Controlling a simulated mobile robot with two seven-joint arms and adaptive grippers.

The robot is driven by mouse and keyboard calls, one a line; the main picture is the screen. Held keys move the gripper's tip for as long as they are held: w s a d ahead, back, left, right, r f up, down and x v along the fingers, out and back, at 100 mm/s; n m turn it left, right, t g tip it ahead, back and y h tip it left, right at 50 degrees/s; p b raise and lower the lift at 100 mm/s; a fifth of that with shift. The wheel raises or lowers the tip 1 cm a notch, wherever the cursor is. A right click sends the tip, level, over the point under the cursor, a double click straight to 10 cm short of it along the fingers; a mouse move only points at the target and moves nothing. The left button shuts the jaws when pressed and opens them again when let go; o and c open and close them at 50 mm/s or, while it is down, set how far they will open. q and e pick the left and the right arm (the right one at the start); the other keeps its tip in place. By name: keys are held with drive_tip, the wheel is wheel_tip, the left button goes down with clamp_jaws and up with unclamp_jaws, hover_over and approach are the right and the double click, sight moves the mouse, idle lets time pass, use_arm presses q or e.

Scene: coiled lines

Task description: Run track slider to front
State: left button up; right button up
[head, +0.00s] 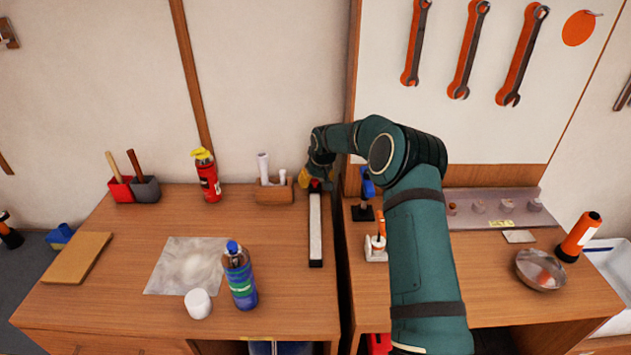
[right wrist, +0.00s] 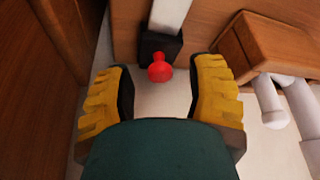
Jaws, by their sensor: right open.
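The track (head: 315,228) is a pale strip with black ends on the left wooden bench, running from back to front near its right edge. Its red slider knob (head: 316,184) is at the back end. The knob (right wrist: 160,71) also shows in the right wrist view, beside a black block (right wrist: 160,46) at the end of the pale track (right wrist: 170,14). My right gripper (head: 313,177) is at the back end of the track. Its yellow fingers (right wrist: 160,80) are open on either side of the knob, with gaps visible. My left gripper is out of view.
A wooden holder with white rolls (head: 274,192) stands close left of the gripper. A blue bottle (head: 239,276) and white jar (head: 198,304) are further left. A blue-handled tool (head: 367,190) stands right, across the bench gap. The bench beside the track's left is clear.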

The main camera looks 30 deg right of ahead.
clamp_jaws()
idle(0.4)
